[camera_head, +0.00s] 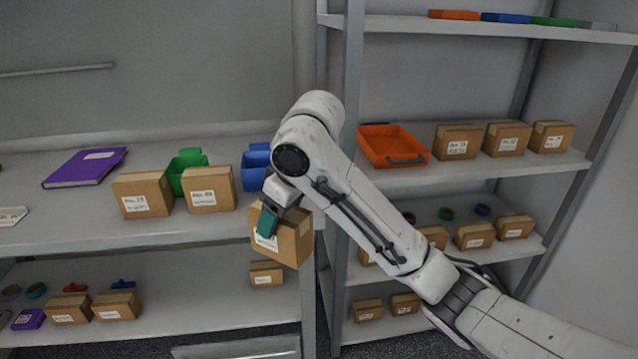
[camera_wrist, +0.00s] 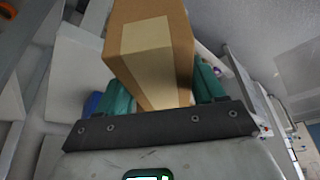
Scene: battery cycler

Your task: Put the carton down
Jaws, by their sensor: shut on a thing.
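A brown cardboard carton (camera_head: 291,243) with a white label hangs tilted in my gripper (camera_head: 267,222), at the front right edge of the left table. In the wrist view, the same carton (camera_wrist: 150,45), with a pale tape strip, sits between the two green fingers of my gripper (camera_wrist: 158,95). The fingers are shut on its sides. The carton appears held in the air near the table edge; I cannot tell whether it touches the edge.
Two cartons (camera_head: 143,194) (camera_head: 209,188), a purple binder (camera_head: 84,168), a green bin (camera_head: 183,166) and a blue bin (camera_head: 254,168) stand on the left table (camera_head: 60,232). The right rack holds an orange tray (camera_head: 391,145) and several cartons. Bare tabletop lies in front of the binder.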

